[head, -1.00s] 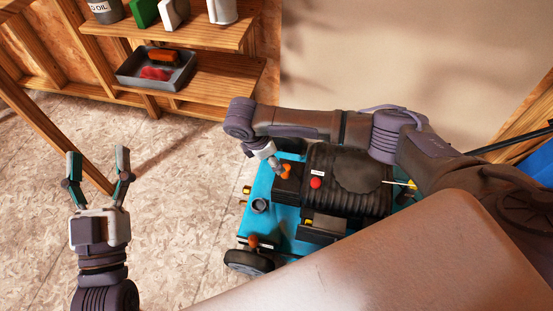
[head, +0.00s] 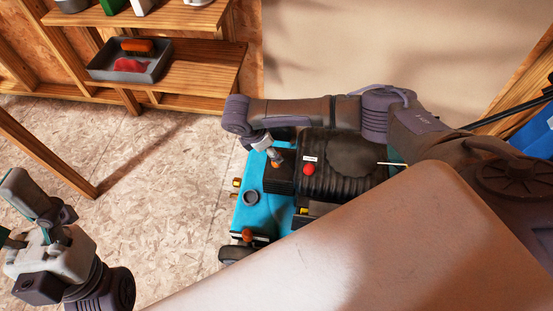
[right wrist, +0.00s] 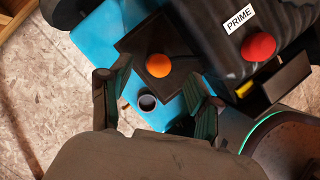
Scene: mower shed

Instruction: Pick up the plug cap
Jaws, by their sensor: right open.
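The plug cap, which I take to be the small orange round cap (right wrist: 158,65), sits on a black block on the blue mower (right wrist: 95,45). In the head view the orange cap (head: 276,164) is small and partly hidden by my right gripper. My right gripper (right wrist: 157,78) is open, one finger to each side of the cap in the right wrist view, with nothing between them that I can see gripped. In the head view my right gripper (head: 272,153) points down over the mower. My left gripper (head: 20,215) is open and empty at the left edge, partly cut off.
A red PRIME button (head: 309,169) stands beside the cap on the black engine cover (head: 345,165). A grey round neck (head: 250,198) rises from the mower deck nearby. A wooden shelf (head: 205,70) with a grey tray (head: 98,72) is at back left. The floor between is clear.

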